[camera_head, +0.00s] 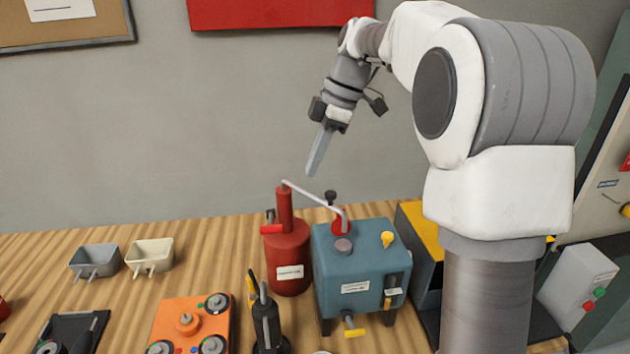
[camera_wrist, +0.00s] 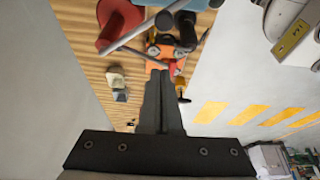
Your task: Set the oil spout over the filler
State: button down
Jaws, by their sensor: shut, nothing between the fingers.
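A red oil can (camera_head: 287,258) with a white label stands upright on the wooden table. Its thin grey spout (camera_head: 314,197) runs from the top of its red post down to the right. The spout's end appears to reach the red fitting (camera_head: 341,226) on top of the blue tank (camera_head: 356,268); I cannot tell whether it is exactly above it. A grey round cap (camera_head: 343,245) is in front of that fitting. My gripper (camera_head: 314,174) is shut and empty, pointing down, above the spout. In the wrist view the gripper (camera_wrist: 163,75) is shut, with the spout (camera_wrist: 148,32) beyond its fingertips.
A yellow knob (camera_head: 388,239) and a yellow-handled tap (camera_head: 353,330) are on the tank. An orange plate (camera_head: 190,325) with knobs, a dark upright tool (camera_head: 266,320) and two small bins (camera_head: 96,260) (camera_head: 150,254) occupy the table. A yellow-topped machine (camera_head: 418,235) stands right of the tank.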

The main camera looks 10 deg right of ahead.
jog(key=v, duration=0.5)
jog(key=shift+w, duration=0.1)
jog(key=s+a+m+t+h, duration=0.1)
jog(key=s+m+t+h, duration=0.15)
jog(key=s+m, duration=0.85)
jog(key=s+f+m+t, duration=0.1)
jog(key=s+f+m, duration=0.2)
jog(key=s, duration=0.4)
jog(key=s+d+f+m+t+h, duration=0.1)
jog(key=s+f+m+t, duration=0.1)
jog(key=s+f, duration=0.3)
jog(key=s+m, duration=0.1)
jog(key=s, duration=0.2)
jog(key=shift+s+d+f+m, duration=0.25)
jog(key=shift+s+d+m, duration=0.05)
jog(key=shift+d, duration=0.05)
